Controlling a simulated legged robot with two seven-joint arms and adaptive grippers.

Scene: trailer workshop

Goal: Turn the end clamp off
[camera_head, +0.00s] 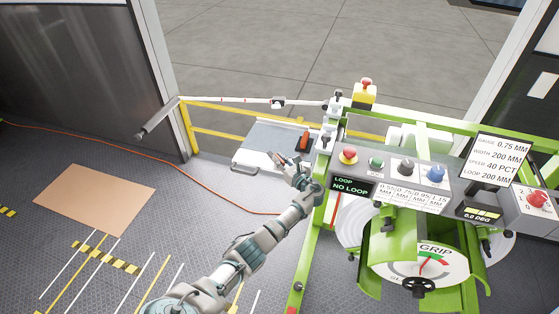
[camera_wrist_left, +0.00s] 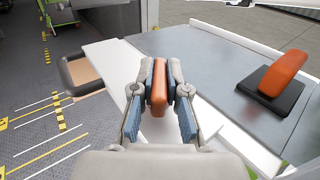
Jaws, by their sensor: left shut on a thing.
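My left gripper (camera_head: 280,160) reaches over the near edge of the grey plate beside the green machine. In the left wrist view, my left gripper (camera_wrist_left: 158,88) is shut on an orange handle (camera_wrist_left: 158,80), with a blue-padded finger on each side. The fingers hide its lower part and mount. A second orange lever (camera_wrist_left: 283,75) on a black base stands on the plate to the right, apart from the gripper; it also shows in the head view (camera_head: 304,141). Neither handle carries a label that I can read. My right gripper is not in view.
The grey plate (camera_head: 262,140) is otherwise mostly bare. The green machine's control panel (camera_head: 390,178) has buttons and knobs and a display reading "NO LOOP". A yellow rail (camera_head: 225,112) runs behind. A brown sheet (camera_head: 95,192) and an orange cable (camera_head: 190,170) lie on the floor at left.

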